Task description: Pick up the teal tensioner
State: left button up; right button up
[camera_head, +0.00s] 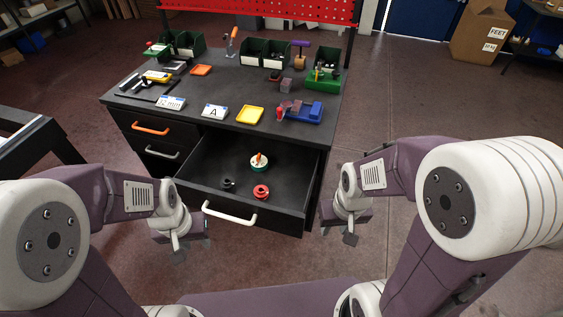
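A round part with a teal rim, a pale top and an orange knob, which looks like the teal tensioner (259,166), sits toward the back of the open drawer (205,176). My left gripper (192,250) is in front of the drawer at the left, low and outside it. Its fingers look apart with nothing between them. My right gripper (337,235) is outside the drawer at the right, near the cabinet's front corner. Its fingers also look apart and empty. Neither gripper touches the teal part.
A red ring-shaped part (261,192) and a small black part (228,184) lie in the drawer in front of the teal part. The drawer has a white handle (229,213). The tabletop (185,124) above holds trays, green bins and tools. The drawer's left side is bare.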

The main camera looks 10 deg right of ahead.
aim_at(262, 165)
jog(key=i+j, duration=0.2)
jog(key=j, duration=0.2)
jog(key=i+j+u, duration=0.1)
jog(key=i+j, duration=0.15)
jog(key=j, duration=0.15)
jog(key=i+j, duration=0.2)
jog(key=j, duration=0.15)
jog(key=i+j+u, duration=0.1)
jog(key=i+j, duration=0.15)
jog(key=j, duration=0.15)
